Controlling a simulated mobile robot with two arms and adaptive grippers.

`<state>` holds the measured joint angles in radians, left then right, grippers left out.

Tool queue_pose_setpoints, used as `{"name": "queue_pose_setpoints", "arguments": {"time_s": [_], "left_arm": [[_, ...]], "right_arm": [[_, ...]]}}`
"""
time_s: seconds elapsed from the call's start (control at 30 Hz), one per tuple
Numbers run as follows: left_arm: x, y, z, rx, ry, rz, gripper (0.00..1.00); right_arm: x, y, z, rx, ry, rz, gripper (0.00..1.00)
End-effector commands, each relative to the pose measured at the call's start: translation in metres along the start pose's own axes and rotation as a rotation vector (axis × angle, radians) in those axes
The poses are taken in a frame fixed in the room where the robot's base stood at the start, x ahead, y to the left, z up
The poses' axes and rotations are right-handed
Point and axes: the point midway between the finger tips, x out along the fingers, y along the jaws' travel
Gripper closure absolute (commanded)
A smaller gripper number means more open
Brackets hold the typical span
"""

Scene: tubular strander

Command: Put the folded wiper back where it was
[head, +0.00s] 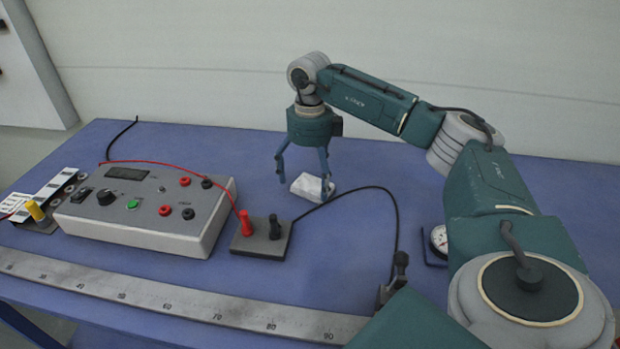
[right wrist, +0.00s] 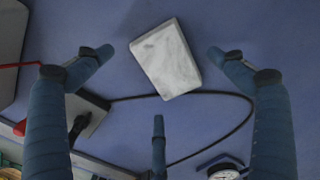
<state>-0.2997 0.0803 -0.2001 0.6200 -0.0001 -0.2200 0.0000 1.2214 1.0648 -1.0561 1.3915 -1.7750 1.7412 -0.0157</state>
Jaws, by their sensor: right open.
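The folded wiper (head: 308,185) is a small white block lying on the blue table, behind the black and red terminal block. My right gripper (head: 304,183) reaches down over it with its fingers spread. In the right wrist view the wiper (right wrist: 166,58) lies slightly tilted between the two upper fingertips, with clear gaps on both sides. A third finger (right wrist: 158,140) shows below it. The right gripper is open and empty. From the head view I cannot tell whether a finger touches the wiper. My left gripper is not in view.
A grey meter box (head: 150,210) stands left, with a terminal block (head: 262,236) beside it. A black cable (head: 396,225) curves around the right of the wiper. A steel ruler (head: 180,300) lies along the front edge. A dial gauge (head: 439,240) sits right. The table behind the wiper is clear.

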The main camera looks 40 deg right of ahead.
Motion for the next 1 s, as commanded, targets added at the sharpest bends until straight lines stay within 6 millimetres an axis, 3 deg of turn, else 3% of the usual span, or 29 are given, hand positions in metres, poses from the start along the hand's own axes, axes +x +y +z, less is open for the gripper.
{"name": "queue_pose_setpoints", "arguments": {"time_s": [0.03,0.2,0.5,1.0], "left_arm": [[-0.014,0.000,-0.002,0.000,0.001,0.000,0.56],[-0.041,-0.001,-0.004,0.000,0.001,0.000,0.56],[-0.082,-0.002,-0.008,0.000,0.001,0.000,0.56],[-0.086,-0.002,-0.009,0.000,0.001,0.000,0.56]], "right_arm": [[-0.015,0.000,0.000,0.000,-0.001,0.000,0.06],[-0.047,0.000,0.001,0.000,-0.002,0.000,0.06],[-0.094,0.000,0.000,0.000,0.000,0.000,0.06],[-0.100,0.000,0.000,0.000,-0.001,0.000,0.06]]}}
